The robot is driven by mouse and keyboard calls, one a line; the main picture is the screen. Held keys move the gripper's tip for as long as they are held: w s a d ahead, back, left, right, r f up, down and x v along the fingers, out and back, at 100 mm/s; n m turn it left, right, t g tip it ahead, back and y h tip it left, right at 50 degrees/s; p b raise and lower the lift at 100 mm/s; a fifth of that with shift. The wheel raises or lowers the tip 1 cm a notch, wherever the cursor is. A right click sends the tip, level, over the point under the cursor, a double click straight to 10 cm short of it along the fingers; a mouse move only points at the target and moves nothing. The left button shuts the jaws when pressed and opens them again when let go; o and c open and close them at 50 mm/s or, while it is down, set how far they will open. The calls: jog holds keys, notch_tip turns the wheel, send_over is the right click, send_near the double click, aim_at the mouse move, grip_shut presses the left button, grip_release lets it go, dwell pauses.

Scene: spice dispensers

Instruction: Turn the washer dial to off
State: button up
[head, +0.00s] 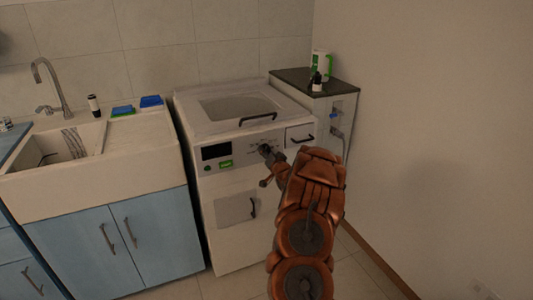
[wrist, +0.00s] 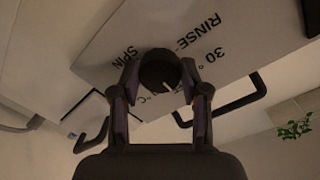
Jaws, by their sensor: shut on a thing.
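The washer (head: 233,180) is a white machine against the wall, with a dark display and a control panel. Its dark round dial (head: 265,149) is at the right of the panel, partly covered by my gripper (head: 271,156). In the wrist view the dial (wrist: 159,66) sits between the two fingers of my gripper (wrist: 160,78), which are shut on it from both sides. A short white mark shows on the dial, at its lower right. Labels "RINSE", "SPIN" and "30°" are printed around it; other labels are hidden behind the fingers.
A drawer with a black handle (head: 302,138) is right of the dial, and a door handle (head: 253,207) is below. A sink (head: 55,158) over blue cabinets (head: 110,245) is at left. A dark-topped cabinet (head: 290,78) holding bottles stands at right.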

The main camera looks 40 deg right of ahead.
jog(key=shift+r, duration=0.1)
jog(key=o, duration=1.2)
jog(key=shift+c, duration=0.2)
jog(key=shift+s, duration=0.1)
jog(key=v, duration=1.1)
jog(key=shift+s, duration=0.4)
jog(key=shift+a, duration=0.15)
